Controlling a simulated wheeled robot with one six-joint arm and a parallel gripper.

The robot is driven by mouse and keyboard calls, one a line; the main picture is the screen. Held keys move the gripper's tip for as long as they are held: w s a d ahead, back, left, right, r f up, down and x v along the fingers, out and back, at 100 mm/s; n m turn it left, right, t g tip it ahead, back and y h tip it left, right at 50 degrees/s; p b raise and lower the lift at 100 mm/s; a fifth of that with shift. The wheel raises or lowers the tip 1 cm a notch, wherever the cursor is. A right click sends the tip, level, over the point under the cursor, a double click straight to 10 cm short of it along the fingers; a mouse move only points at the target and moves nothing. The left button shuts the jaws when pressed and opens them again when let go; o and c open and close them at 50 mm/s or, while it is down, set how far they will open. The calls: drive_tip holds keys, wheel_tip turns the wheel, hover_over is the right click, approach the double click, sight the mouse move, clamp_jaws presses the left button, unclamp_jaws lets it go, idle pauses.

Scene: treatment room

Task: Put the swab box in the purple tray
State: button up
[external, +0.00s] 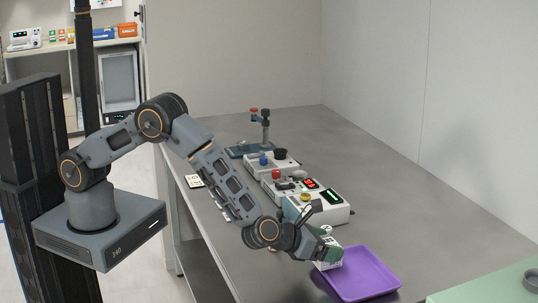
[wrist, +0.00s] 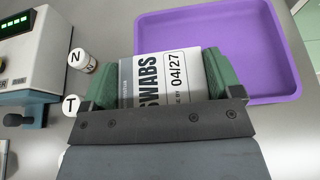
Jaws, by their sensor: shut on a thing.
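The swab box (wrist: 165,80) is white and grey with "SWABS" and "04/27" printed on it. My gripper (wrist: 160,85) is shut on it, with a green finger pad on each side. In the external view the box (external: 328,264) shows partly below my gripper (external: 328,253). The purple tray (external: 362,272) lies on the table just right of the box. In the wrist view the tray (wrist: 270,88) is beyond and to the right of the box, and its visible floor is empty. I cannot tell the exact height of the box above the table.
White devices with knobs and displays (external: 322,203) stand behind my gripper on the grey table (external: 400,195). A green surface (external: 490,288) is at the front right.

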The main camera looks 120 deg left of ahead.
drive_tip(key=shift+f+b, duration=0.35)
drive_tip(key=shift+b, duration=0.15)
drive_tip(key=o, duration=0.7)
drive_tip(key=shift+o, duration=0.2)
drive_tip(key=shift+r, duration=0.1)
